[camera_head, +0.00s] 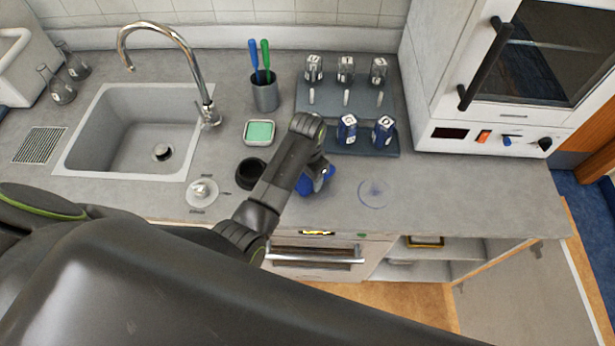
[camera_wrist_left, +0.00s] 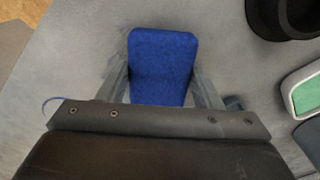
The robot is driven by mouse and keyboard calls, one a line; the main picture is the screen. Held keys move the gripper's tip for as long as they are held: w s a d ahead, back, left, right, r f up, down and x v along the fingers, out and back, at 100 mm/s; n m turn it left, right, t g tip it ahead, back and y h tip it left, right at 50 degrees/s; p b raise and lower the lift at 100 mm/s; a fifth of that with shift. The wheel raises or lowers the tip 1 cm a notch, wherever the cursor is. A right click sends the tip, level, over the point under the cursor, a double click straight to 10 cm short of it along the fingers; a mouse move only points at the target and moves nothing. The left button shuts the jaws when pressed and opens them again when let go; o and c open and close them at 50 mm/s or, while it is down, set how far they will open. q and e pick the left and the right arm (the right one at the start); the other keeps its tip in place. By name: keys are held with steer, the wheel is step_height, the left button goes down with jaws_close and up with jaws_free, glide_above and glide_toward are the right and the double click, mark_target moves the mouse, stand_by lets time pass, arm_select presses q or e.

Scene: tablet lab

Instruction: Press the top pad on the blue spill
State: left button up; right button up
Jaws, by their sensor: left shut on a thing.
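A blue pad (camera_wrist_left: 163,66) stands out between the two fingers of my left gripper (camera_wrist_left: 160,88) in the wrist view; the fingers are shut on its sides. In the head view my left gripper (camera_head: 318,174) points down over the counter, and the blue pad (camera_head: 306,187) shows partly behind my wrist. Whether it touches the counter is unclear. A faint blue ring-shaped spill (camera_head: 373,193) lies on the counter to the right of the pad. A thin blue arc, likely the spill's edge, shows in the wrist view (camera_wrist_left: 51,103). My right gripper is not in view.
A black round cup (camera_head: 249,173) and a green pad in a white dish (camera_head: 259,132) lie to the left. A rack with several bottles (camera_head: 348,97) stands behind. The sink is far left, an oven-like appliance right. Counter around the spill is clear.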

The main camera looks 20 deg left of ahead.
arm_select(q)
steer(key=shift+r, duration=2.75)
steer(key=shift+s+f, duration=0.1)
